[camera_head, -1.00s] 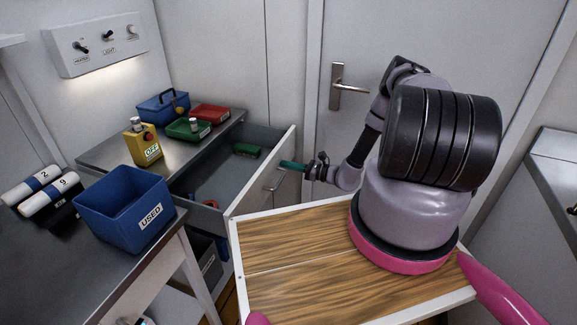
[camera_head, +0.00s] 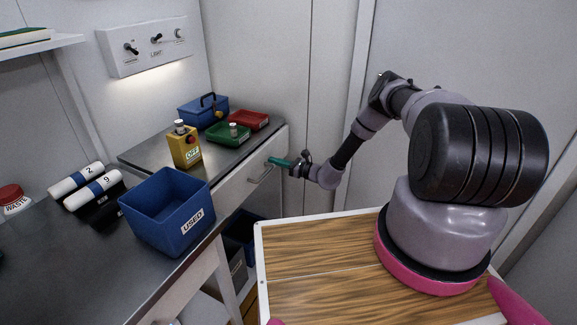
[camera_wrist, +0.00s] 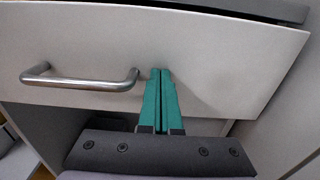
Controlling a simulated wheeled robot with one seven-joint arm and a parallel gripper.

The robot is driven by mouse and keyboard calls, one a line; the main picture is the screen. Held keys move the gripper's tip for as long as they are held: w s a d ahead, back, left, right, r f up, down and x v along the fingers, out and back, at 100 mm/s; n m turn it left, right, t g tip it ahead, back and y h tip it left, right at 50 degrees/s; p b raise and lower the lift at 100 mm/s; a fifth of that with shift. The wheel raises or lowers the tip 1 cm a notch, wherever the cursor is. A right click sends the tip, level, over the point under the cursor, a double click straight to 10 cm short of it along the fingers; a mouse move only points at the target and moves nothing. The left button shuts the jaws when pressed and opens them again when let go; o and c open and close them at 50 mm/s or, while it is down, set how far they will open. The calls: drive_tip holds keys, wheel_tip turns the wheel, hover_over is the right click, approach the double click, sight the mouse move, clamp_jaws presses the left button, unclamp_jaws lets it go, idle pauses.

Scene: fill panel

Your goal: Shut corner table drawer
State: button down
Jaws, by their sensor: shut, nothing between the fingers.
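The corner table (camera_head: 140,158) has a dark metal top and stands against the back wall. Its pale drawer front (camera_head: 236,188) is close under the table top's edge in the head view, and the drawer's inside is hidden there. In the wrist view the drawer front (camera_wrist: 215,60) fills the upper part, with a dark strip above it; I cannot tell if it is fully flush. A metal bar handle (camera_wrist: 80,82) is on it. My gripper (camera_head: 272,161) has green fingers, shut and empty. Its tips are at the drawer front, just right of the handle.
On the table stand a yellow box marked OFF (camera_head: 185,150), green (camera_head: 228,139) and red (camera_head: 250,121) trays and a blue toolbox (camera_head: 200,108). A blue USED bin (camera_head: 165,215) stands on the nearer bench. A wall is close right of the drawer.

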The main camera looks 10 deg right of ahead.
drive_tip(key=x, duration=0.3)
drive_tip(key=shift+s+r, duration=0.1)
drive_tip(key=shift+r, duration=0.05)
drive_tip(key=shift+a+r, duration=0.1)
